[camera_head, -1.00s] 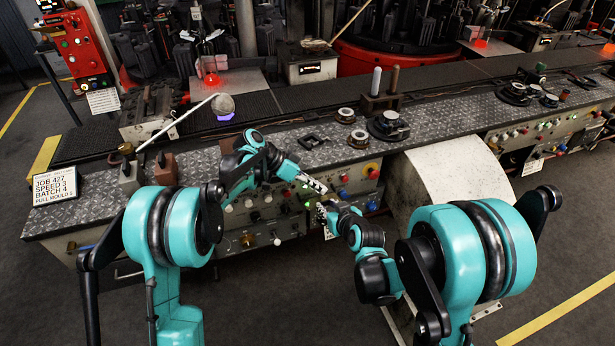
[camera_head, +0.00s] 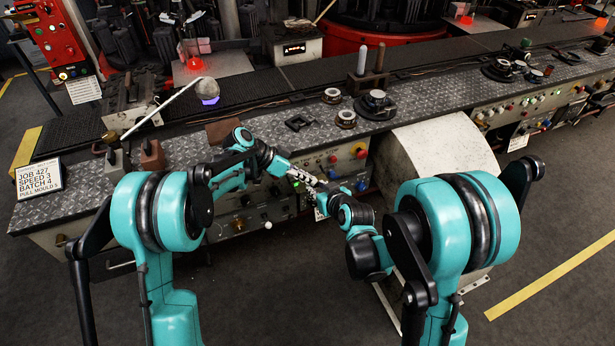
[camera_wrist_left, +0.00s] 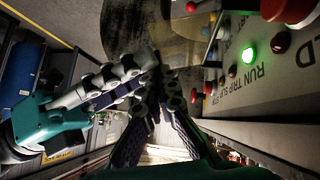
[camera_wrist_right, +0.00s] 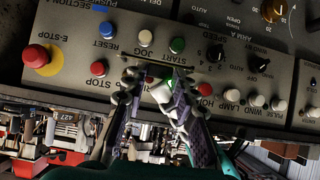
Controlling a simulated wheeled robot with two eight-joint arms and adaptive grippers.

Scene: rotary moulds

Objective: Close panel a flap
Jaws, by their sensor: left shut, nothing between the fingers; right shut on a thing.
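A control panel (camera_head: 343,160) with buttons and knobs fills the console front; I cannot clearly make out a flap on it. My left gripper (camera_head: 318,184) is shut and empty in front of this panel; in the left wrist view its fingertips (camera_wrist_left: 163,75) meet. My right gripper (camera_head: 324,198) comes in from the right, close to the left one. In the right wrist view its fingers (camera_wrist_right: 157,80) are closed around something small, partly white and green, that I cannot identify. The right fingers also show beside the left ones in the left wrist view (camera_wrist_left: 125,75).
A red E-stop (camera_wrist_right: 36,56) and several coloured buttons and knobs are close to the right fingers. A brown plate (camera_head: 223,131) is on the console top behind my left arm. A pale curved cover (camera_head: 440,165) is to the right. The floor in front is open.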

